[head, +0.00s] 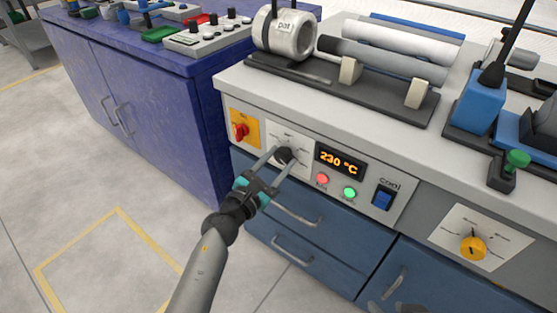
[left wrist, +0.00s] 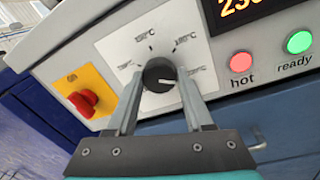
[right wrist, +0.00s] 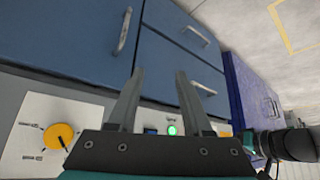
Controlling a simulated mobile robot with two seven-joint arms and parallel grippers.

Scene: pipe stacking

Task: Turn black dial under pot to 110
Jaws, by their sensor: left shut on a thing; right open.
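The black dial (head: 284,155) sits on a white scale plate on the grey front panel, below the cylinder labelled "pot" (head: 286,34). In the left wrist view the dial (left wrist: 158,75) has a white mark pointing right. The scale has several °C labels, some too blurred to read. My left gripper (head: 282,156) is shut on the dial, one finger on each side, and it also shows in the left wrist view (left wrist: 159,82). My right gripper (right wrist: 159,74) is open and empty in front of blue drawers; it is outside the head view.
An orange display (head: 339,161) reads 230 °C. Red (head: 322,179) and green (head: 349,193) buttons sit below it, and a blue switch (head: 383,198) is to the right. A red knob (head: 240,130) is left of the dial. A yellow dial (head: 473,247) is further right.

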